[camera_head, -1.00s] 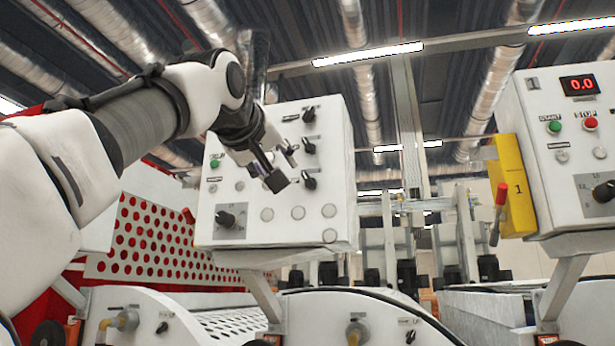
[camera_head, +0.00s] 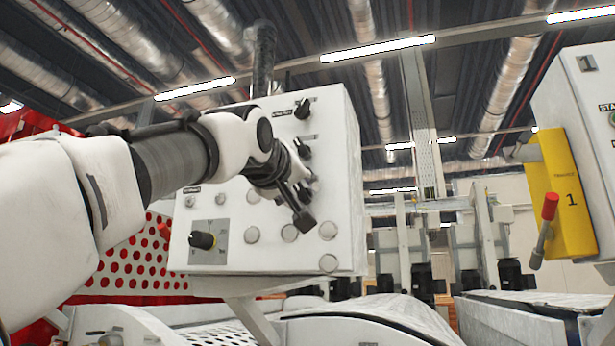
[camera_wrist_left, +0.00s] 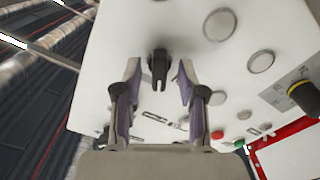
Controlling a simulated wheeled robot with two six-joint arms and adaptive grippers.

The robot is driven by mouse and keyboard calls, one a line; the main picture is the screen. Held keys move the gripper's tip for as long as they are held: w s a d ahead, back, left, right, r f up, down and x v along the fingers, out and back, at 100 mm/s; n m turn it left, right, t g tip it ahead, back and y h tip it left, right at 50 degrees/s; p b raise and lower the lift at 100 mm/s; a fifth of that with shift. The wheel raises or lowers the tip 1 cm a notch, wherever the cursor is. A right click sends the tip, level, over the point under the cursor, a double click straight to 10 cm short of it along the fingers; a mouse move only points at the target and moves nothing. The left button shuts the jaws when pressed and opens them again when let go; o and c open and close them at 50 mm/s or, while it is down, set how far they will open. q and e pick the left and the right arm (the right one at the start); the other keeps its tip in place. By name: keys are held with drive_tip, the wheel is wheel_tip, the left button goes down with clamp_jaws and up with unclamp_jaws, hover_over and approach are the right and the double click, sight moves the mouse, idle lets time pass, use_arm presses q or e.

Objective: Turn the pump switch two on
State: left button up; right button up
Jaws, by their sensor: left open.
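A white control panel (camera_head: 225,255) carries a column of black rotary switches: a top one (camera_head: 303,108), a middle one (camera_head: 305,148) and a lower one partly hidden by my gripper. I cannot read which label says pump switch two. My left gripper (camera_head: 302,203) is open in front of the lower switch. In the left wrist view, a black switch (camera_wrist_left: 159,66) shows between the two open fingertips of my left gripper (camera_wrist_left: 159,75), with a gap on both sides. I cannot tell whether the fingertips reach past its front. My right gripper is not in view.
Round blank caps (camera_head: 328,231) sit close to the switches. A black dial (camera_head: 203,240) is at the panel's lower left. A yellow box (camera_head: 567,195) with a red-handled lever (camera_head: 547,215) stands at right, by a second panel (camera_head: 590,150). Machine covers lie below.

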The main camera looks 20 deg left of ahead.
use_arm(q)
drive_tip(key=shift+w+r, duration=0.1)
drive_tip(key=shift+w, duration=0.15)
drive_tip(key=shift+s, duration=0.3)
clamp_jaws()
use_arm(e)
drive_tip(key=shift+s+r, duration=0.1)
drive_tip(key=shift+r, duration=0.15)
use_arm(q)
drive_tip(key=shift+m, duration=0.3)
drive_tip(key=m, duration=0.5)
drive_tip(key=shift+m, duration=0.4)
drive_tip(key=m, duration=0.5)
drive_tip(key=shift+d+m, duration=0.1)
drive_tip(key=shift+m, duration=0.2)
